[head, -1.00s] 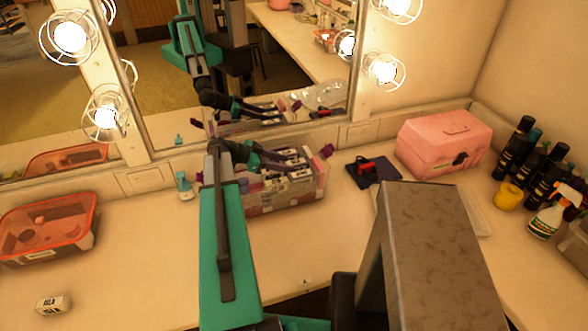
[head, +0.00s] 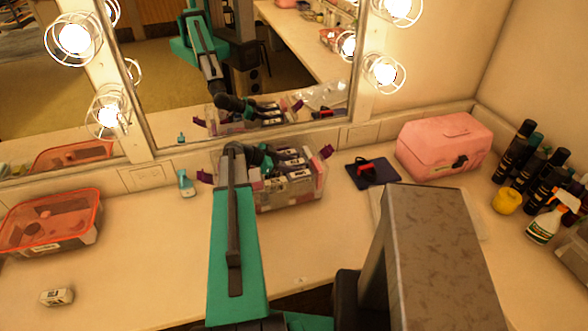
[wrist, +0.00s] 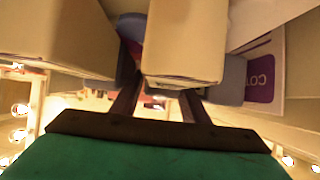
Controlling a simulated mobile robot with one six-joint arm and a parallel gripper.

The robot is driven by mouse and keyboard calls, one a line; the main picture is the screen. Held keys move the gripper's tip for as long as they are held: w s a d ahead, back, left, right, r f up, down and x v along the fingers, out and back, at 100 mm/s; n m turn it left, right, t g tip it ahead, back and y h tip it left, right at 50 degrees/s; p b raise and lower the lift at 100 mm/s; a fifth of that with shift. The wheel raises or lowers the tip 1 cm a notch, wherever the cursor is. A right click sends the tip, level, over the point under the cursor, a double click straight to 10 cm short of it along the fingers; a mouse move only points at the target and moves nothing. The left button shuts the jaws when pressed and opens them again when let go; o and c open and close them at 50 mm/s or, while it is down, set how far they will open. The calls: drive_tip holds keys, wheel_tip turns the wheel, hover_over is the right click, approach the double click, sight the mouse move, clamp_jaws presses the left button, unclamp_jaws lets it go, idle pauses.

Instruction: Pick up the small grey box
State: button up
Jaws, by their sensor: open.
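A clear bin (head: 318,188) holding several small pale boxes stands against the mirror in the head view. My gripper (head: 294,160) is open at the top of this bin, partly hidden by my own arm. In the wrist view, a plain greyish-beige box (wrist: 185,40) lies between my two open fingers (wrist: 183,80). It looks like the small grey box, but the warm light makes its colour uncertain. I cannot tell whether the fingers touch it. Another beige box (wrist: 55,35) sits close on its left.
A pink case (head: 440,145), a dark pad (head: 376,172) and several dark bottles (head: 515,150) stand to the right. An orange-rimmed tub (head: 45,225) and a small white box (head: 57,297) are at the left.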

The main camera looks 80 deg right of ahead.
sight(294, 162)
drive_tip(key=c, duration=0.9)
drive_tip(key=shift+o, duration=0.2)
drive_tip(key=shift+r, duration=0.15)
drive_tip(key=shift+r+b, duration=1.95)
drive_tip(key=shift+r, duration=2.95)
